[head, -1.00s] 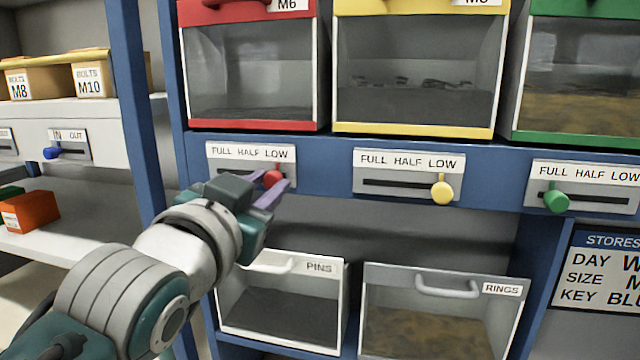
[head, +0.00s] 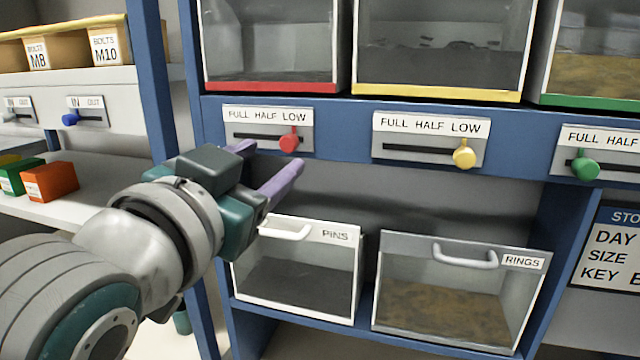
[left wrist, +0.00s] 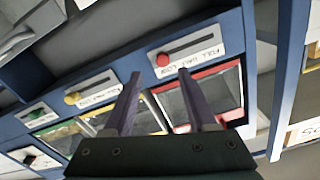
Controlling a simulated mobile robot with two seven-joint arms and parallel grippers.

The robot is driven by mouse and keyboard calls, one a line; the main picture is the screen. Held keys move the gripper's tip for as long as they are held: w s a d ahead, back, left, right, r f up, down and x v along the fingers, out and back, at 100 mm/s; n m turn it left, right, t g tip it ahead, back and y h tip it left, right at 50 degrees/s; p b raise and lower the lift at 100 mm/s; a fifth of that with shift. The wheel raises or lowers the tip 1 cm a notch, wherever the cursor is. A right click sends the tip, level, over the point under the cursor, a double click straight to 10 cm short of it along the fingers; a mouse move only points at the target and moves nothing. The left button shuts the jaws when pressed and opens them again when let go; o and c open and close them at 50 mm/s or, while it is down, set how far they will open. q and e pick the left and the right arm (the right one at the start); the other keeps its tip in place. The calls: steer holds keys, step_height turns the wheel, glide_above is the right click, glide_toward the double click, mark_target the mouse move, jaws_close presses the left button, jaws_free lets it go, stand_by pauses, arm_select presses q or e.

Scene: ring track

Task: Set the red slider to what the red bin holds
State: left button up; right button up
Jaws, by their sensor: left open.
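The red slider (head: 289,140) stands at the LOW end of its slot, under a FULL HALF LOW label. Its red knob also shows in the left wrist view (left wrist: 163,60). The red bin (head: 270,45) is above it, with a clear front and a red lower edge; I see only grey inside and no contents. My left gripper (head: 270,167) is open and empty, below and left of the red knob and apart from it. Its two fingers also show in the left wrist view (left wrist: 158,88). My right gripper is not in view.
To the right are the yellow slider (head: 464,153) at LOW and the green slider (head: 585,168) near FULL. Below are the PINS bin (head: 296,275) and the RINGS bin (head: 455,295). A blue post (head: 158,95) stands left, beside a shelf with orange and green boxes.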

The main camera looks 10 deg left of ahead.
arm_select(q)
steer(key=s+b, duration=0.1)
steer(key=s, duration=0.3)
steer(key=shift+s, duration=0.2)
steer(key=s+a+f+g+p, duration=0.1)
steer(key=s+f+g+p, duration=0.1)
steer(key=s, duration=0.5)
steer(key=s+a+f+n+g+p, duration=0.1)
steer(key=s+f+g+p, duration=0.2)
steer(key=s+g+p, duration=0.2)
steer(key=s+a+f+n+g+p, duration=0.1)
steer(key=s+f+g+p, duration=0.2)
steer(key=s+g, duration=0.4)
steer(key=s, duration=0.3)
steer(key=shift+a+p, duration=0.15)
steer(key=shift+p, duration=0.25)
